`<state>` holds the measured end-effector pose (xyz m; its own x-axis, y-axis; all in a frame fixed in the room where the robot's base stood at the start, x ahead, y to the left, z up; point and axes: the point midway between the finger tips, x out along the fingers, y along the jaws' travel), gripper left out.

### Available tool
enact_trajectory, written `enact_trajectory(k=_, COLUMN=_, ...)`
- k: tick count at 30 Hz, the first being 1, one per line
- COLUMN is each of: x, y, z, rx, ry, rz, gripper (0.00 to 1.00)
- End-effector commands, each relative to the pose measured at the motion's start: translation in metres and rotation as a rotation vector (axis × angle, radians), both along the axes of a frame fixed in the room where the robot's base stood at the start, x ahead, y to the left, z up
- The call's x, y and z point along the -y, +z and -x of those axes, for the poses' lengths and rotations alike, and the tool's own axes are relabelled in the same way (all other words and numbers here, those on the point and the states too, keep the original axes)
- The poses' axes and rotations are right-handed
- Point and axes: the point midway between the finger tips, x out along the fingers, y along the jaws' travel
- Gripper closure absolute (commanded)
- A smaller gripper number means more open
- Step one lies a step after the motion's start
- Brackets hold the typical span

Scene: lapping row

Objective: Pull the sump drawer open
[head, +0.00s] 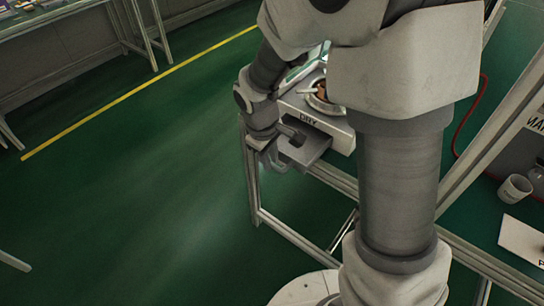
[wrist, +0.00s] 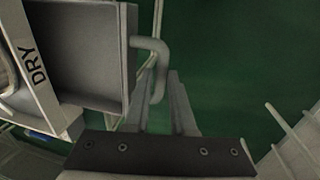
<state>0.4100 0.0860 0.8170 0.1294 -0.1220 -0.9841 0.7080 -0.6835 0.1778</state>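The sump drawer (head: 313,149) is a grey box standing out from the front of the white unit marked DRY. In the wrist view the drawer (wrist: 90,50) fills the upper left, clearly drawn out from the DRY panel. Its bent grey handle (wrist: 153,46) sticks out from its front. My gripper (wrist: 162,80) has one finger on each side of the handle bar, with little gap at the tips, and looks shut on it. In the head view my gripper (head: 270,160) is at the drawer's front, and the handle is hard to make out there.
The white DRY unit (head: 340,138) stands on a metal frame bench (head: 250,190). My arm hides part of it. A white mug (head: 515,188) stands on the right. The green floor (head: 130,190) left of the drawer is clear, with a yellow line (head: 140,90) across it.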

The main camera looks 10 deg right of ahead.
Motion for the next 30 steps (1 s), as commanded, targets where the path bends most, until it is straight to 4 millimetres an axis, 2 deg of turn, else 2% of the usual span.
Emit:
enact_trajectory(k=1, x=0.000, y=0.000, z=0.000, rx=0.000, ry=0.000, rz=0.000, gripper=0.66)
enact_trajectory(k=3, x=0.000, y=0.000, z=0.000, rx=0.000, ry=0.000, rz=0.000, gripper=0.53)
enact_trajectory(k=4, x=0.000, y=0.000, z=0.000, rx=0.000, ry=0.000, rz=0.000, gripper=0.52)
enact_trajectory(k=12, x=0.000, y=0.001, z=0.000, rx=-0.001, ry=0.000, rz=0.001, gripper=0.52)
enact_trajectory(k=16, x=-0.001, y=0.011, z=0.001, rx=0.001, ry=0.000, rz=0.000, gripper=0.52)
enact_trajectory(k=20, x=-0.003, y=0.035, z=0.003, rx=0.003, ry=0.001, rz=-0.001, gripper=0.52)
enact_trajectory(k=30, x=-0.014, y=0.118, z=0.014, rx=0.003, ry=0.001, rz=-0.001, gripper=0.52)
